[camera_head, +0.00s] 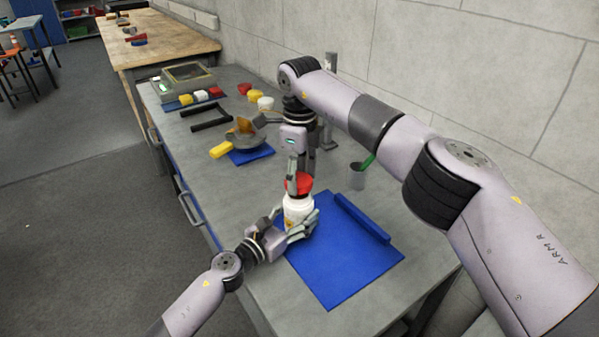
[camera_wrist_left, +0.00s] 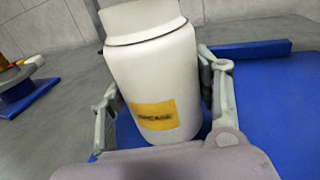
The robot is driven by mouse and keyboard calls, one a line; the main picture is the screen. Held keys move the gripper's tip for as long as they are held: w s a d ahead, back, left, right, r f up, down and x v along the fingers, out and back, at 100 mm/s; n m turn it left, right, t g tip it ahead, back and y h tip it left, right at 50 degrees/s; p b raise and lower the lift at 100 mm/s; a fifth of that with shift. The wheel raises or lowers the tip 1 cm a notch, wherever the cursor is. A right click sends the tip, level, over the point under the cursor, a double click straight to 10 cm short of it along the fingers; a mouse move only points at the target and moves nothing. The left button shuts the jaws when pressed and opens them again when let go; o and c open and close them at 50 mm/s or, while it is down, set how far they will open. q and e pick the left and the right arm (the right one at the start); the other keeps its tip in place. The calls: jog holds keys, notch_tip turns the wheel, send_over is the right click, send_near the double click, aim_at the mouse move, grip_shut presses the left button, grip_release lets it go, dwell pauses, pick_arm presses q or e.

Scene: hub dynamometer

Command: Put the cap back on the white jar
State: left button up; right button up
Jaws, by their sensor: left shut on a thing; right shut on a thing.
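The white jar (camera_head: 297,211) stands upright at the left part of the blue mat (camera_head: 345,267). My left gripper (camera_head: 291,231) is shut around the jar's body, low down. In the left wrist view the jar (camera_wrist_left: 155,75) shows a yellow label and a white upper part, with the gripper fingers (camera_wrist_left: 165,108) on both sides. The red cap (camera_head: 304,184) is at the jar's top in the head view. My right gripper (camera_head: 300,178) points down from above and is shut on the cap. I cannot tell whether the cap touches the jar; the cap is out of the wrist view.
A blue bar (camera_head: 362,218) lies along the mat's right side. A grey cup (camera_head: 358,176) with a green item stands behind it. Small coloured blocks (camera_head: 201,96) lie farther back.

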aim_at(298, 211)
jog(key=shift+f, duration=0.85)
jog(key=shift+f, duration=0.55)
